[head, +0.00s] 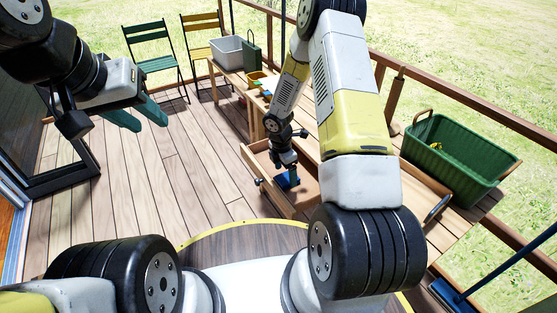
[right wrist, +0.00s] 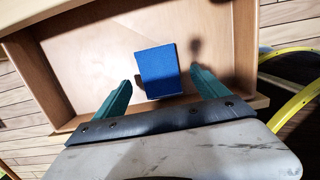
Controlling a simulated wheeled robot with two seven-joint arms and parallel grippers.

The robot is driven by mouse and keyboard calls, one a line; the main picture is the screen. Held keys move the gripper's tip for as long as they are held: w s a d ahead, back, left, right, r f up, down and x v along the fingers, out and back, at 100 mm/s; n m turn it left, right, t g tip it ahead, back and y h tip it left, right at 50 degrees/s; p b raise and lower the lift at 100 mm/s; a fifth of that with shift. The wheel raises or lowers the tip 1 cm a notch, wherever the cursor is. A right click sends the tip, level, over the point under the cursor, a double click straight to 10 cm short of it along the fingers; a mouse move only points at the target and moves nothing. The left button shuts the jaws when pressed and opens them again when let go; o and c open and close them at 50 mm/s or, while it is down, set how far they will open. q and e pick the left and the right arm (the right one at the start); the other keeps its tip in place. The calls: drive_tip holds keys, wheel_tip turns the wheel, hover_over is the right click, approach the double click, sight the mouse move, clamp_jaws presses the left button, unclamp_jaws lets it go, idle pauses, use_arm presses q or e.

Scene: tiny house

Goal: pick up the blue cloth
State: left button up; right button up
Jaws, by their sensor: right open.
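The blue cloth (right wrist: 158,72) is a flat, folded rectangle lying in an open wooden drawer (right wrist: 85,62). In the head view the cloth (head: 287,181) shows partly below my right gripper. My right gripper (right wrist: 161,76) is open. Its two teal fingers are on either side of the cloth in the right wrist view, with nothing gripped. In the head view my right gripper (head: 288,177) points down into the drawer (head: 262,178). My left gripper (head: 151,124) is open and empty over the deck at the left, well away from the cloth.
The drawer's walls surround the cloth. Green (head: 150,45) and yellow (head: 203,48) chairs stand at the back. The deck left of the drawer is clear.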

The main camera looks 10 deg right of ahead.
sight(286, 178)
wheel_tip(286, 178, down, 2)
drive_tip(key=shift+d+f, duration=0.15)
drive_tip(key=c, duration=1.6)
drive_tip(key=shift+o, duration=0.2)
wheel_tip(286, 178, up, 10)
